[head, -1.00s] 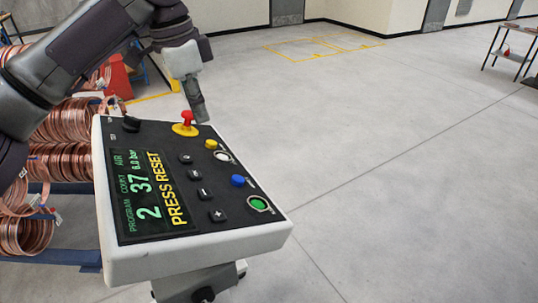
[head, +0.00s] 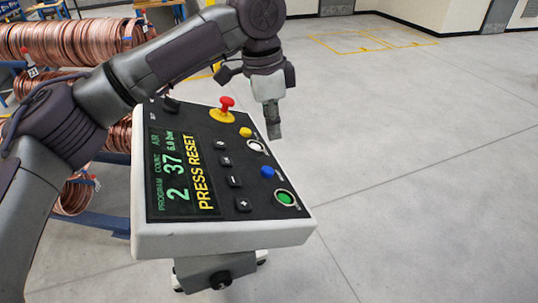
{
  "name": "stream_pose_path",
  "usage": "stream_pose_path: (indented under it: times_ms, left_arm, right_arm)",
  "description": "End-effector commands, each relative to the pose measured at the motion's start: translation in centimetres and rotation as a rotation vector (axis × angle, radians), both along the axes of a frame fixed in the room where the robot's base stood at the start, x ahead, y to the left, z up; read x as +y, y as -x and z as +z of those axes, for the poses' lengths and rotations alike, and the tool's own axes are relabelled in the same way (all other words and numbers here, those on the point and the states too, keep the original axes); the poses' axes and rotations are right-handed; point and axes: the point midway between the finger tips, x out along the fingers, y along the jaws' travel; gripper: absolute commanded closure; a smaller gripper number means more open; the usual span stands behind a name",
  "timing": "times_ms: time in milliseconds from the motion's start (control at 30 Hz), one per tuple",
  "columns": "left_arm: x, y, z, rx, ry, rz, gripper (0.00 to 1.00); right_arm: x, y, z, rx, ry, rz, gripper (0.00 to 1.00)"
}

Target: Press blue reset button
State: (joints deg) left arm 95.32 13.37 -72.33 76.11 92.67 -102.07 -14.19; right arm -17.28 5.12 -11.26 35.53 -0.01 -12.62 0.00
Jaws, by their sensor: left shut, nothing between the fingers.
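The blue button (head: 267,172) sits on the right side of the black control panel (head: 222,145), between a white button (head: 257,146) and a green one (head: 285,198). The panel's screen (head: 180,172) reads "PRESS RESET", with 2, 37 and 6.0 bar. My left gripper (head: 274,131) is shut and empty, pointing down. In the picture it is above the blue button, near the panel's far right edge; its exact height over the panel is unclear. My right gripper is not in view.
A red emergency stop (head: 227,104) on a yellow base and a yellow button (head: 245,132) stand near the gripper. Copper tube coils (head: 75,38) lie on a rack behind my left arm. The floor (head: 420,150) at right is clear.

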Motion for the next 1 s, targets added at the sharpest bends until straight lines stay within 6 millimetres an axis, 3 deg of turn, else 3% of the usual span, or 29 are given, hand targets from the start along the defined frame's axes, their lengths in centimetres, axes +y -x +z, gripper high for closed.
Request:
stream_pose_path:
  times_ms: [200,400,667,1000]
  left_arm:
    - [-0.6,-0.1,-4.4,0.002,-0.001,0.0,1.0]
    - [0.5,0.1,-6.9,0.0,0.0,0.001,1.0]
    - [0.8,0.2,-8.0,-0.001,0.001,0.0,1.0]
    - [1.0,0.2,-8.2,0.001,0.0,0.0,1.0]
  right_arm:
    - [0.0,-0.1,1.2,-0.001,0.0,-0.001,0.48]
    - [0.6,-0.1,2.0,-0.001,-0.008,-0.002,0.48]
    - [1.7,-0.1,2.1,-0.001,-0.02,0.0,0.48]
    - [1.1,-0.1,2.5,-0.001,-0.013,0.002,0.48]
